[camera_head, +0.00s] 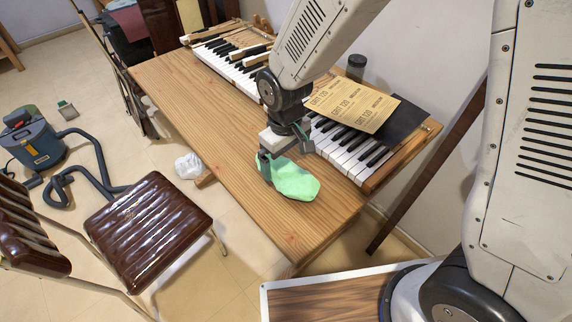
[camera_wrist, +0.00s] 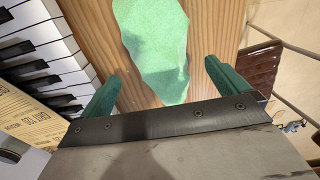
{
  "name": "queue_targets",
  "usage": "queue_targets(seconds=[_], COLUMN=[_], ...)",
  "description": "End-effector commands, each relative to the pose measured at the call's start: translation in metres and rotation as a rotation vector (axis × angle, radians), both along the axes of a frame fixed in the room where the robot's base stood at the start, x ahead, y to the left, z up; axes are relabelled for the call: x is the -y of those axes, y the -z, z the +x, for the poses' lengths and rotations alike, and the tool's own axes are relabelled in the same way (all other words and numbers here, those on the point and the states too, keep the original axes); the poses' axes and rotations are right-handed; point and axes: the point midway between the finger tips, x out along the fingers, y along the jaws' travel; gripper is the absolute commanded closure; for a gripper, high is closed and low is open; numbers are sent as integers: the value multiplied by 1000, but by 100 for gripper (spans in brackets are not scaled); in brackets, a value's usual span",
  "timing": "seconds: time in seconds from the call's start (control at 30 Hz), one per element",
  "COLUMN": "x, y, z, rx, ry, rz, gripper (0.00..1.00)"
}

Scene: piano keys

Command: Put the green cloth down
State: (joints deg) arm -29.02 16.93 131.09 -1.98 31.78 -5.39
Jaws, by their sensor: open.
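The green cloth (camera_head: 294,180) lies on the wooden table top near its front end, just in front of the piano keys. In the wrist view the cloth (camera_wrist: 155,45) lies flat on the wood grain, ahead of and between the fingers. My gripper (camera_head: 284,158) is low over the table beside the cloth. In the wrist view its two green fingers (camera_wrist: 160,85) are spread wide apart, and the cloth's near end reaches into the gap between them. The fingers do not pinch it. Part of the cloth's near end is hidden behind the gripper body in the head view.
Piano keys (camera_head: 352,152) run along the table's wall side, with sandpaper sheets (camera_head: 350,103) and a dark jar (camera_head: 356,66) there. The wooden table (camera_head: 190,110) is bare to the left. A brown chair (camera_head: 150,225), a blue vacuum (camera_head: 35,143) and white crumpled stuff (camera_head: 188,166) are on the floor.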

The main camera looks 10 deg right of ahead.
Motion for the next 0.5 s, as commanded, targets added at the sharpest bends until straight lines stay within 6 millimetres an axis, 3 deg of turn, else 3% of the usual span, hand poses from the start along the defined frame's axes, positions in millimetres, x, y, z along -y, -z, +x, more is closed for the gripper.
queue_targets(seconds=[0.2,0.5], x=[-1,-2], y=[-49,-82], z=[1,-1], rx=[6,2], ry=[0,0], rz=[3,1], gripper=[0,0])
